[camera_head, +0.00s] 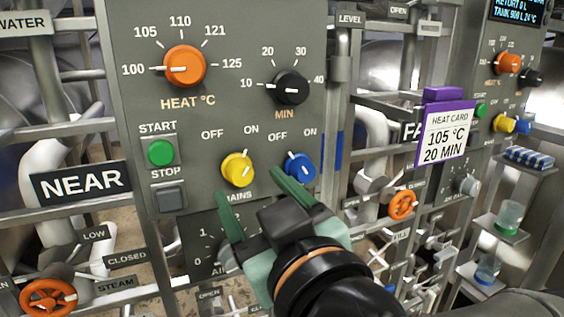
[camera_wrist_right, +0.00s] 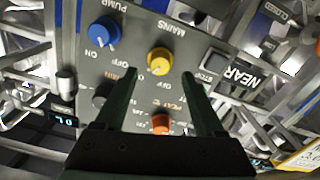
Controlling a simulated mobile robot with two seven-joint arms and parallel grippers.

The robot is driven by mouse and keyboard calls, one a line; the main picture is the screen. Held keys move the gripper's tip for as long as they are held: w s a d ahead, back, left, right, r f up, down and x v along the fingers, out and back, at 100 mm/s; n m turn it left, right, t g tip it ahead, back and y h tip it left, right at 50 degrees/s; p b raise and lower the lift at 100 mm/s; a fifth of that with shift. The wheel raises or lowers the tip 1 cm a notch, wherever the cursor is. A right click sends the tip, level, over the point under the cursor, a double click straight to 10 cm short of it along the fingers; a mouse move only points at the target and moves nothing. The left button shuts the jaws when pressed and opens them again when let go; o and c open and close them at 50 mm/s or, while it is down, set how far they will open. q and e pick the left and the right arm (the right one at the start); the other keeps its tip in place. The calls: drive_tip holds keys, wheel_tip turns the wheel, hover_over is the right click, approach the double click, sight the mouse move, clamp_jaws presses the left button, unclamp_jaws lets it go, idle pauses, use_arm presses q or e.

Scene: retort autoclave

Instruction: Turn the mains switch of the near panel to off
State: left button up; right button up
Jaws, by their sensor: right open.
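The near panel (camera_head: 230,60) is a grey board beside a NEAR sign. Its mains switch is the yellow knob (camera_head: 238,169), low on the panel between OFF and ON labels. Its white mark appears to point up and right, towards ON. The MAINS label below is partly hidden by a finger. My right gripper (camera_head: 250,183) is open, its green fingers just below the knob and pointing at it. In the right wrist view, the yellow knob (camera_wrist_right: 160,61) shows upside down between and beyond the fingertips, apparently untouched. My left gripper is not in view.
A blue knob (camera_head: 300,168) sits close to the right of the yellow one, near a fingertip. The green start button (camera_head: 160,152), orange heat knob (camera_head: 184,66) and black minutes knob (camera_head: 291,87) are around it. A purple heat card (camera_head: 443,132) hangs right.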

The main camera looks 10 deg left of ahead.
sight(243, 176)
drive_tip(key=shift+p+x, duration=0.35)
drive_tip(key=shift+x, duration=1.9)
clamp_jaws()
